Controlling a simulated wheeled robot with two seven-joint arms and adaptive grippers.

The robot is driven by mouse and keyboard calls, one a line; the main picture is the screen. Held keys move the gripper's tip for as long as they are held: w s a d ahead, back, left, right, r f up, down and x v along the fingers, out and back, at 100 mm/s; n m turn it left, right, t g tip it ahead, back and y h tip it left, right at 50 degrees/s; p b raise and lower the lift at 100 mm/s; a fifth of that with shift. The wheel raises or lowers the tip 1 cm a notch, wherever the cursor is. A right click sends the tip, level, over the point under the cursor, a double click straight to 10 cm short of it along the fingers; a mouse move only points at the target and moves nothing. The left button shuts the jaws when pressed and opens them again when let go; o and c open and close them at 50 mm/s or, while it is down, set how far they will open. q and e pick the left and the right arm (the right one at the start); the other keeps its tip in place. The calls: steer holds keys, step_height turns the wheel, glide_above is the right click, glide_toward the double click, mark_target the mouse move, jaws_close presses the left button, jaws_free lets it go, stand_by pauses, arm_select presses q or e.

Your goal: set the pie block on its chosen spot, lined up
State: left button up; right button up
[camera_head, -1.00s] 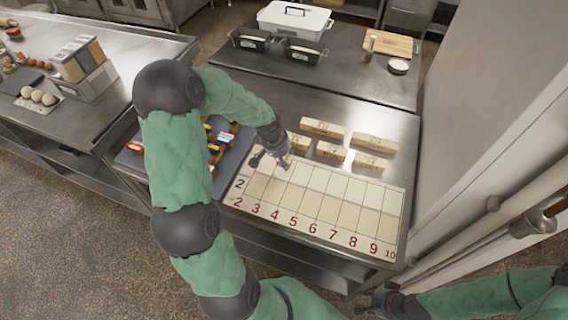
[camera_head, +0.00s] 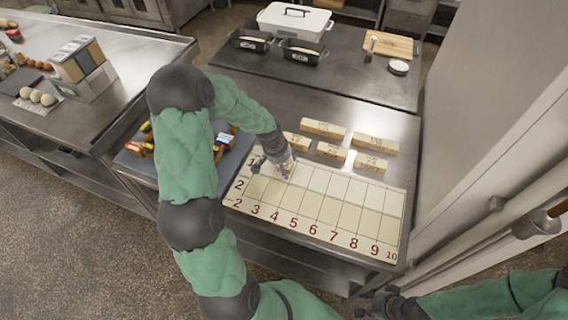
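A number board (camera_head: 335,205) with a grid of cells lies on the steel table, with red numbers along its near edge and dark ones at its left. My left gripper (camera_head: 274,167) is low over the board's upper left cells, its fingers spread apart. I see no block clearly between them, though the wrist hides part of that area. Several labelled wooden blocks lie behind the board, one being the far block (camera_head: 322,128). Their labels are too small to read, so I cannot tell which is the pie block. My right gripper (camera_head: 372,303) is at the bottom edge, away from the board; its fingers are unclear.
A blue-grey tray (camera_head: 137,167) with colourful items sits left of the board, partly behind my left arm. A back counter holds a white box (camera_head: 294,20), dark tins (camera_head: 302,50) and a cutting board (camera_head: 391,43). A pale wall panel (camera_head: 480,110) closes the right side.

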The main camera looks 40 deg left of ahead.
arm_select(q)
steer(key=shift+r, duration=0.15)
steer(key=shift+r, duration=0.35)
steer(key=d+p+v, duration=0.1)
steer(key=p+v, duration=0.1)
steer(key=v, duration=0.9)
steer(key=shift+s+a+p, duration=0.15)
steer(key=shift+a+p, duration=0.15)
steer(key=shift+a, duration=0.2)
